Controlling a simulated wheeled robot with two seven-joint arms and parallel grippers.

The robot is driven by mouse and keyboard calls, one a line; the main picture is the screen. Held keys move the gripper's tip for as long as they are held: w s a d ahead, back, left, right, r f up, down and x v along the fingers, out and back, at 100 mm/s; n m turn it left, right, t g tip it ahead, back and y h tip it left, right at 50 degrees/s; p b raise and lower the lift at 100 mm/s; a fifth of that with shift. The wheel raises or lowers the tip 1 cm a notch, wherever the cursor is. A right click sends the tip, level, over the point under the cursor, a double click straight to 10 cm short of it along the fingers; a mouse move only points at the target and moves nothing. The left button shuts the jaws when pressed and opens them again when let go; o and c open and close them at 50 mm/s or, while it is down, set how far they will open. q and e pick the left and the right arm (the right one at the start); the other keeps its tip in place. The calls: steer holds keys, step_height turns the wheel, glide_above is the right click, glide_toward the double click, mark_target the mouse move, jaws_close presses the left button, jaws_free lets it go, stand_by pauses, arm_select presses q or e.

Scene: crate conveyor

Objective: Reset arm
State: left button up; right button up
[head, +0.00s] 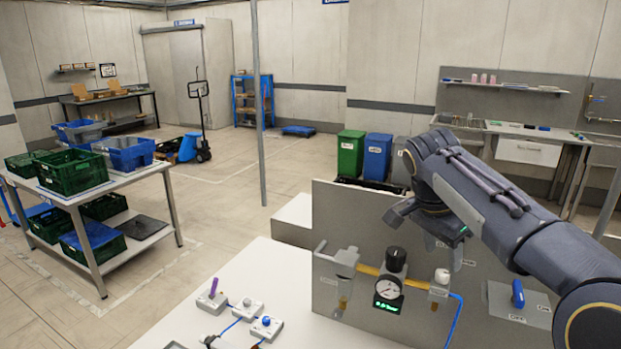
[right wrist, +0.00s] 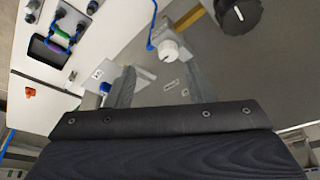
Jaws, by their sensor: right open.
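My right arm reaches in from the right in the head view. Its gripper (head: 446,250) points down in front of the grey upright panel (head: 345,215), above and near the white-capped fitting at the right end of the air regulator assembly. The right wrist view shows the two fingers of this gripper (right wrist: 160,88) apart, with nothing held between them. The white cap (right wrist: 168,50) shows beyond the fingertips there. My left gripper is in neither view.
The regulator has a black knob (head: 396,259) and a round gauge (head: 388,288). A blue-handled valve (head: 517,293) is at right. Small switch boxes (head: 247,308) sit on the white table (head: 285,265). Green crates (head: 70,173) stand on a cart at left. Open floor lies between.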

steer(key=s+a+f+n+t+y, duration=0.1)
steer(key=s+f+n+y, duration=0.25)
steer(key=s, duration=0.45)
steer(key=s+f+n+t+y, duration=0.1)
steer(key=s+f+n+y, duration=0.2)
steer(key=s, duration=0.4)
steer(key=s+a+f+n+t, duration=0.1)
steer(key=s+a+f+n, duration=0.2)
steer(key=s, duration=0.3)
steer(key=s+a+f+n+t, duration=0.1)
steer(key=s+a+f+n, duration=0.2)
steer(key=s+a+f, duration=0.1)
step_height(320, 180, down, 2)
steer(key=shift+s+a+y, duration=0.35)
steer(key=shift+s+y, duration=0.1)
steer(key=shift+s, duration=0.45)
